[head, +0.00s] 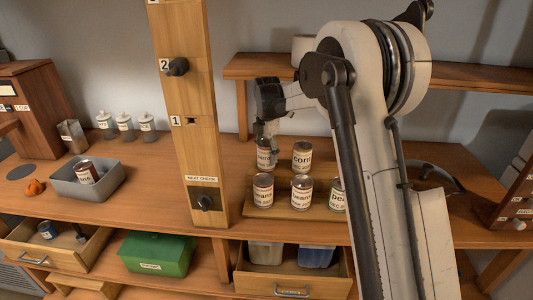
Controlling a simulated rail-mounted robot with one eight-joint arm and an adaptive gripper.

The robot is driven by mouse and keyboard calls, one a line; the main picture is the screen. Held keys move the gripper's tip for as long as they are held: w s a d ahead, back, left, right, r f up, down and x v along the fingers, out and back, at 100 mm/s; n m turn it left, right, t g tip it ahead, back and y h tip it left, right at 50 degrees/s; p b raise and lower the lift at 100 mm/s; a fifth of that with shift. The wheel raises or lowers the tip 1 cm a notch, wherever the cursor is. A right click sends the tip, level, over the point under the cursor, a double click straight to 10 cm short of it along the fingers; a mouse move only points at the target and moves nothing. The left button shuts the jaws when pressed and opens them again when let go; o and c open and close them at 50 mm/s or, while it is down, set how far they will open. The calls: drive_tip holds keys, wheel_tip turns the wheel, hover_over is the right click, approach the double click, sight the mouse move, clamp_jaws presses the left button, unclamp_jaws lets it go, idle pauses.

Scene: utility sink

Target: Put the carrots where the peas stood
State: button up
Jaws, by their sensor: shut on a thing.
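My gripper (266,130) points down and is shut on a labelled can (265,158) at the back left of a group of cans. That can's label is too small and partly covered to read, and I cannot tell whether it touches the wood below. A corn can (302,157) stands to its right. In front stand a can that seems to read beans (263,190), another can with an unclear label (302,191), and a can whose label starts with "pe" (337,196), partly hidden by my arm. I cannot make out a carrots label.
A grey bin (62,188) at the left holds a tilted can (87,172). A wooden post (185,90) with knobs stands left of the cans. Several small white-lidded jars (125,122) stand at the back. Drawers (290,283) are open below the counter, beside a green box (157,254).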

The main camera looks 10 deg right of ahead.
drive_tip(key=shift+f, duration=0.1)
drive_tip(key=o, duration=1.5)
drive_tip(key=shift+o, duration=0.2)
